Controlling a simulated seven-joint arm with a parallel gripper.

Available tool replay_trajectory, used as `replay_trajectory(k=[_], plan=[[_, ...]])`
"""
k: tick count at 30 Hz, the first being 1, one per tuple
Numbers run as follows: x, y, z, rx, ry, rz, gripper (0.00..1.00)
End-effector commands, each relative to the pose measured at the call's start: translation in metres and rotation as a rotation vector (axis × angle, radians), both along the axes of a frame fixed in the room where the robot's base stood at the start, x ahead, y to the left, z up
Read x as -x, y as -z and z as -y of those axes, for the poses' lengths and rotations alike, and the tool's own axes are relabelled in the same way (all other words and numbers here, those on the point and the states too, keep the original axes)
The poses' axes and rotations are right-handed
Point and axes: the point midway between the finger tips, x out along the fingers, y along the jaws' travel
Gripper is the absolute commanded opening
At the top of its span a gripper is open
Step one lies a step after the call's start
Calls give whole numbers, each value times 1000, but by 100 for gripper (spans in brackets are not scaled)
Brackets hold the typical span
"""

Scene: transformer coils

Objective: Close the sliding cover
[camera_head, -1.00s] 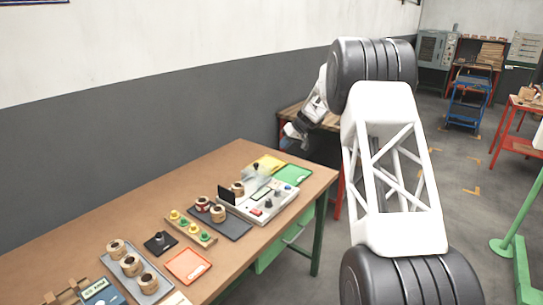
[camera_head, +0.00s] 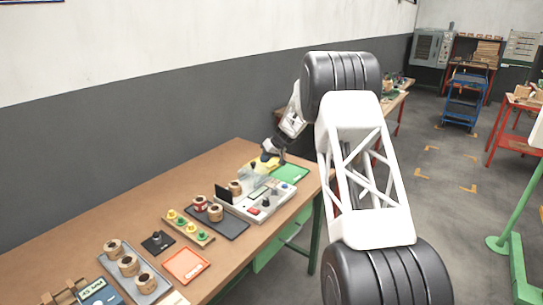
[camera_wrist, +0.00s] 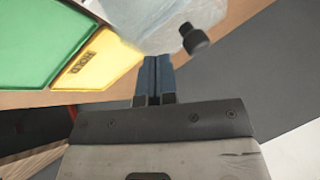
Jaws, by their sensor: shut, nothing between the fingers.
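The clear sliding cover (camera_head: 252,176) stands on the light grey test unit (camera_head: 258,211) at the far right of the table. In the wrist view, the see-through cover (camera_wrist: 150,18) with its black knob (camera_wrist: 195,39) is just beyond my fingertips. My gripper (camera_head: 268,156) is at the far end of the cover, above the yellow tray. In the wrist view, my gripper (camera_wrist: 152,62) has its two dark fingers together and empty, very near the cover's edge; I cannot tell if they touch. A coil (camera_head: 235,187) sits on the unit beside a black upright panel (camera_head: 224,194).
A yellow tray (camera_wrist: 100,58) marked HOLD and a green tray (camera_head: 291,174) lie by the unit. A dark mat (camera_head: 228,226) with coils, a strip of coloured pegs (camera_head: 190,230) and an orange tray (camera_head: 186,266) are nearer. The wall runs along the table's left side.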

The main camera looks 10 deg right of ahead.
Motion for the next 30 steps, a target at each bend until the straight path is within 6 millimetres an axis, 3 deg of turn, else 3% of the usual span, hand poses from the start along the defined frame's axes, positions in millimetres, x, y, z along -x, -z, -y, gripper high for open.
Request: replay_trajectory(k=[6, 23, 30], plan=[[6, 3, -15, 0, 1, -2, 0], [9, 2, -21, -1, 1, -2, 0], [25, 2, -38, -1, -1, -3, 0]])
